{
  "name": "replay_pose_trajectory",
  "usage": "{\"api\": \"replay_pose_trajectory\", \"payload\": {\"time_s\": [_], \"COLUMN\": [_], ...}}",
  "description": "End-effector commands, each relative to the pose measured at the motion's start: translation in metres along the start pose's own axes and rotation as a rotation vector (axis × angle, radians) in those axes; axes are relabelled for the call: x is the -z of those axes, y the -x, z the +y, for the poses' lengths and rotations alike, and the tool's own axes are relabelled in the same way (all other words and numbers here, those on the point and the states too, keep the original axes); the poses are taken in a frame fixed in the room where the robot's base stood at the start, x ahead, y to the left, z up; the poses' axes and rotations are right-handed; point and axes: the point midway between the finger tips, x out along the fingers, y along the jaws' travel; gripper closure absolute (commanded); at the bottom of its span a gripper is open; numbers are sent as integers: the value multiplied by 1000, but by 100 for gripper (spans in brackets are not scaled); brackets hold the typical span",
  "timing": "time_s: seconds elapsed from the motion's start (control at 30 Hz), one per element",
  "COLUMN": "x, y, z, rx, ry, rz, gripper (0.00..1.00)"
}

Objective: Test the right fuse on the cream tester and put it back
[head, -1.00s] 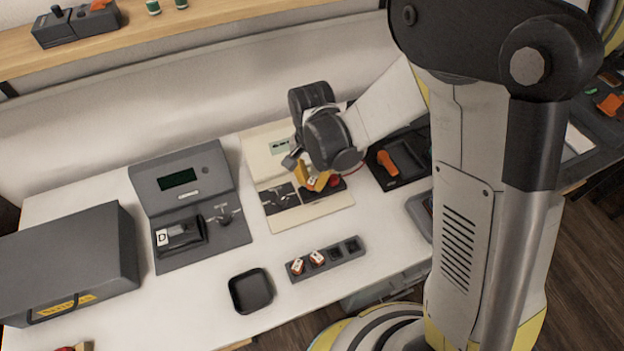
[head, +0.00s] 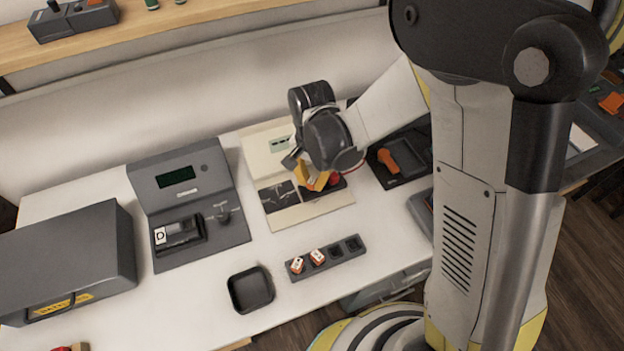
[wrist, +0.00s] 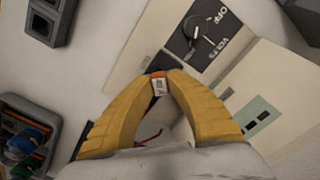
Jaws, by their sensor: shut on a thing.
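The cream tester (head: 262,148) stands on the white bench near the back wall. It has a small display and a dark panel; in the wrist view its dial (wrist: 196,28) carries the words OFF and VOLTS. My gripper (head: 316,184) is over the front right of the tester. Its yellow fingers are shut on a small red-orange fuse with a white label (wrist: 159,86). I cannot tell whether the fuse touches the tester.
A grey tester (head: 180,170) stands left of the cream one. A black tray (head: 250,289) lies left of the fuse holder. A grey case (head: 70,250) fills the bench's left side. A dark tray with an orange-handled tool (head: 390,160) is right of the cream tester.

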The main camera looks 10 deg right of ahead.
Motion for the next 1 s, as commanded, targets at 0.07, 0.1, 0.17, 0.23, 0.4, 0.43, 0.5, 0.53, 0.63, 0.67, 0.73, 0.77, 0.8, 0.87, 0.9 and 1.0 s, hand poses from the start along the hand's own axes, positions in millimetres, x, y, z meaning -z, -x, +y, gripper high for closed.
{"api": "replay_pose_trajectory", "payload": {"time_s": [0.07, 0.1, 0.17, 0.23, 0.4, 0.43, 0.5, 0.53, 0.63, 0.67, 0.73, 0.77, 0.8, 0.87, 0.9, 1.0], "x": [0, 0, 0, 0, 0, 0, 0, 0, 0, 0, 0, 0, 0, 0, 0, 0], "y": [-2, -2, -2, -1, -1, -1, -1, -1, -2, -2, -3, -4, -4, -5, -6, -7], "z": [0, 0, 0, 0, 0, 0, 0, 0, 0, 0, 0, 0, 0, 0, 0, 0], "rx": [0, 0, 0, 0, 0, 0, 0, 0, 0, 0, 0, 0, 0, 0, 0, 0], "ry": [0, 0, 0, 0, 0, 0, 0, 0, 0, 0, 0, 0, 0, 0, 0, 0], "rz": [0, 0, 0, 0, 0, 0, 0, 0, 0, 0, 0, 0, 0, 0, 0, 0], "gripper": [100, 100, 100, 100, 100, 100, 100, 100, 100, 100, 100, 100, 100, 100, 100, 100]}}
